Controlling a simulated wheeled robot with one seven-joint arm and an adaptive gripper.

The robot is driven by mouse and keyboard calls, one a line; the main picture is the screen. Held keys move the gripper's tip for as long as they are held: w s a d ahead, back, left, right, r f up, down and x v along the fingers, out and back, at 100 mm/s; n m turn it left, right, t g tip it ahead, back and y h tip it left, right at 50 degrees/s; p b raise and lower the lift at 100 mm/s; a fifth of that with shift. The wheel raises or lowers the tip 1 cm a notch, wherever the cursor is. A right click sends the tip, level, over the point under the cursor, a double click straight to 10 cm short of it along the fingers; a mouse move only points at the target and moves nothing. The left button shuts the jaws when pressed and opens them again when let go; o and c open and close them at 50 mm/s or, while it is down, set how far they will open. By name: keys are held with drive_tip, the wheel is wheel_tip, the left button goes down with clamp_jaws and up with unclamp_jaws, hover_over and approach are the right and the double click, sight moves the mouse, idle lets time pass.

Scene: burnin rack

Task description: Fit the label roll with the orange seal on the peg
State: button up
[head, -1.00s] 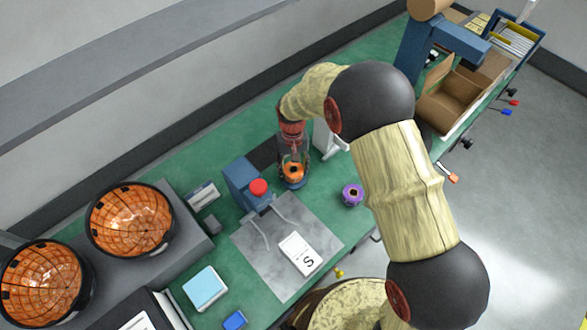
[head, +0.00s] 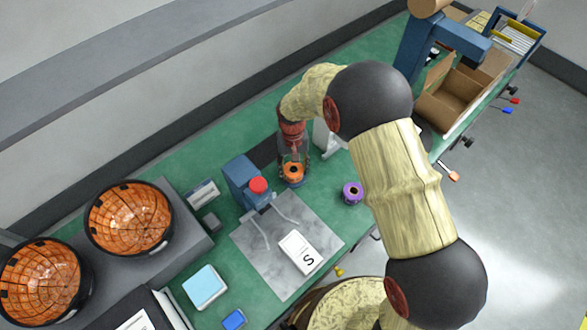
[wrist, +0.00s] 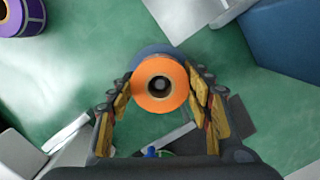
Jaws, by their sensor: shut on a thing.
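The label roll with the orange seal (head: 292,170) is between the fingers of my gripper (head: 293,158). In the wrist view the orange ring (wrist: 147,102) faces me, and the fingers (wrist: 160,84) close on it from both sides. A grey round spot shows inside its dark centre hole; I cannot tell whether it is the peg. A blue rounded edge (wrist: 152,50) shows just behind the roll, and blue also shows under it in the head view. Whether the roll touches what is below is hidden.
A roll with a purple seal (head: 352,193) stands to the right; it also shows in the wrist view (wrist: 22,14). A blue press-like device with a red knob (head: 258,185) stands close on the left. A grey mat (head: 265,262) with a white card lies in front. An open cardboard box (head: 452,98) stands farther right.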

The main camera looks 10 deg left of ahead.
drive_tip(key=shift+f, duration=0.2)
drive_tip(key=o, duration=1.1)
drive_tip(key=shift+o, duration=0.9)
wheel_tip(320, 180, up, 12)
drive_tip(key=w, duration=0.1)
drive_tip(key=shift+w+a, duration=0.2)
drive_tip(key=shift+w, duration=0.05)
drive_tip(key=shift+f, duration=0.1)
